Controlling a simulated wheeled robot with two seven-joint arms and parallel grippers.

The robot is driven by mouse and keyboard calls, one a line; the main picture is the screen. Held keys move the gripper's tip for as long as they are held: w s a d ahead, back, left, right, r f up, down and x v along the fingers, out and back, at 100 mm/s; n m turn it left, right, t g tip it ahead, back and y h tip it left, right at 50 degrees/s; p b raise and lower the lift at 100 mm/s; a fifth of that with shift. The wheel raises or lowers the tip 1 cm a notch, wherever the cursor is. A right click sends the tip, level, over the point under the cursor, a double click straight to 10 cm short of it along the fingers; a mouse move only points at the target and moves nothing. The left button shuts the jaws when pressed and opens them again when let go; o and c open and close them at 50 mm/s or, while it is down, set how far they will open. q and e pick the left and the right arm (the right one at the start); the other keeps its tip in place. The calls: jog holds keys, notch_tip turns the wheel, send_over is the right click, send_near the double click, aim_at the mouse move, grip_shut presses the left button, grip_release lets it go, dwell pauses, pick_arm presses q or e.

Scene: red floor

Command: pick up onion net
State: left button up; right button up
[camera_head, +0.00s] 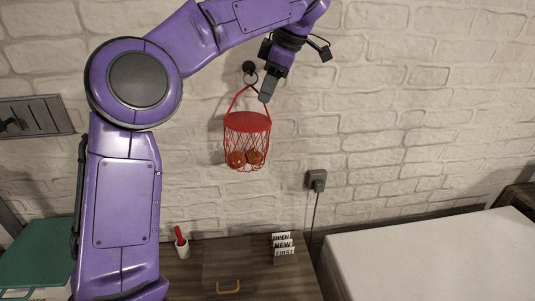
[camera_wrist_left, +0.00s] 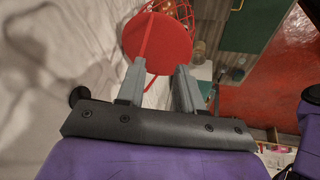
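The onion net (camera_head: 247,123) hangs on the wall from a dark hook (camera_head: 249,68) by a red strap handle. It has a red round top and red mesh with orange-brown onions (camera_head: 255,157) at the bottom. My left gripper (camera_head: 265,97) points down beside the right strap, above the net's top. In the left wrist view my left gripper (camera_wrist_left: 160,68) is open, its two fingers apart. A red strap (camera_wrist_left: 147,42) runs between the fingers, and the net's red top (camera_wrist_left: 165,42) lies beyond them. Contact with the strap cannot be told. My right gripper is not in view.
A white brick wall (camera_head: 420,120) is close behind the net. Below stands a wooden cabinet (camera_head: 255,285) with a cup (camera_head: 182,248) and small signs (camera_head: 283,248). A socket with a plug (camera_head: 316,180) is to the right, above a white surface (camera_head: 440,260).

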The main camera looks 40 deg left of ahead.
aim_at(269, 119)
pick_arm(q)
jog(key=f, duration=0.3)
jog(key=shift+w+a, duration=0.1)
jog(key=shift+a, duration=0.1)
jog(key=w+f, duration=0.1)
jog(key=w, duration=0.1)
jog(key=w+f, duration=0.2)
jog(key=shift+a+f, duration=0.15)
jog(key=shift+a, duration=0.25)
jog(key=shift+s+d+r, duration=0.15)
jog(key=shift+s+r, duration=0.2)
jog(key=shift+s, duration=0.3)
grip_shut()
jog(key=shift+w, duration=0.1)
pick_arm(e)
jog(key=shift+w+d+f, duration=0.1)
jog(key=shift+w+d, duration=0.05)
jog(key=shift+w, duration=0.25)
pick_arm(q)
jog(key=shift+f, duration=0.1)
